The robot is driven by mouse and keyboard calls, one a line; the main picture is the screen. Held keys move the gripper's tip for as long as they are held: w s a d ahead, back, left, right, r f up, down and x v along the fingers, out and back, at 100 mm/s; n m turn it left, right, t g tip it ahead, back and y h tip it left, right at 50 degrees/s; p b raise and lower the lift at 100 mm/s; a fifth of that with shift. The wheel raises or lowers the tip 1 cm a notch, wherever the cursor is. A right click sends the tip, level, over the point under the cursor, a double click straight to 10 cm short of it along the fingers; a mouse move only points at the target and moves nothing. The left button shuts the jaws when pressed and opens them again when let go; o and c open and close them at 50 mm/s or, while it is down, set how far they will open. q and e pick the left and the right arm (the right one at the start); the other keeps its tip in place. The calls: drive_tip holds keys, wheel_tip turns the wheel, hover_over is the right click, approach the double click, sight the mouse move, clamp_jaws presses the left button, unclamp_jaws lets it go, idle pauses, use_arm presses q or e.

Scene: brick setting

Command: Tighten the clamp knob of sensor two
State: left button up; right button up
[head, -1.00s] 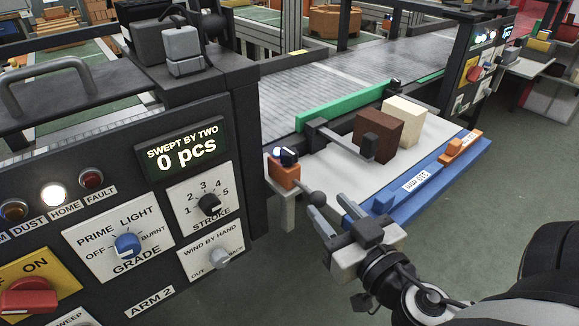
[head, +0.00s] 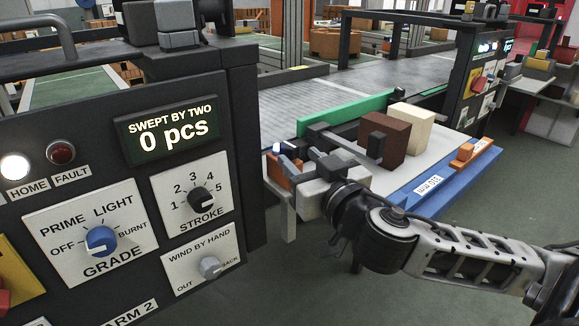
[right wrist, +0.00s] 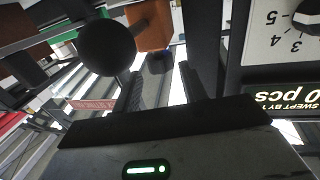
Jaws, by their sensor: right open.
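An orange block (head: 271,172) with a dark top and a small bright light stands at the near left end of the pale plate; no number on it can be read. My right gripper (head: 311,164) is beside it, partly covering it. In the right wrist view the orange block (right wrist: 150,22) carries a dark knob (right wrist: 159,62), which sits ahead of the gap between my open right fingers (right wrist: 162,78). The knob looks close to the fingertips; contact cannot be told. My left gripper is not in view.
A black ball handle (right wrist: 106,47) is close beside the fingers. A brown block (head: 393,139) and a cream block (head: 416,118) stand behind my right gripper, near a green rail (head: 345,119). A blue strip (head: 410,199) edges the pale plate. The control panel (head: 190,270) is at left.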

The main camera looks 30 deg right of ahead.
sight(295, 153)
drive_tip(key=shift+w+f+b, duration=0.3)
drive_tip(key=shift+w+b, duration=0.2)
drive_tip(key=shift+w, duration=0.05)
drive_tip(key=shift+w+d+r+b, duration=0.1)
drive_tip(key=shift+w+d+b, duration=0.05)
drive_tip(key=shift+w+b, duration=0.65)
drive_tip(key=shift+w+d+r, duration=0.1)
drive_tip(key=shift+w+r, duration=0.15)
drive_tip(key=shift+w, duration=0.75)
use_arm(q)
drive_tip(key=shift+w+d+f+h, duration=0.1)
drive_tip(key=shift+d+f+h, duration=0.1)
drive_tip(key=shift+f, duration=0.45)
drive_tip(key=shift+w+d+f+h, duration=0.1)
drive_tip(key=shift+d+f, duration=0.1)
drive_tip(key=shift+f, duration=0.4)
use_arm(e)
drive_tip(key=shift+w, duration=0.25)
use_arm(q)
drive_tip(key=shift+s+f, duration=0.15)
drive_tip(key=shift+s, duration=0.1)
use_arm(e)
drive_tip(key=shift+f, duration=0.1)
drive_tip(key=c, duration=0.7)
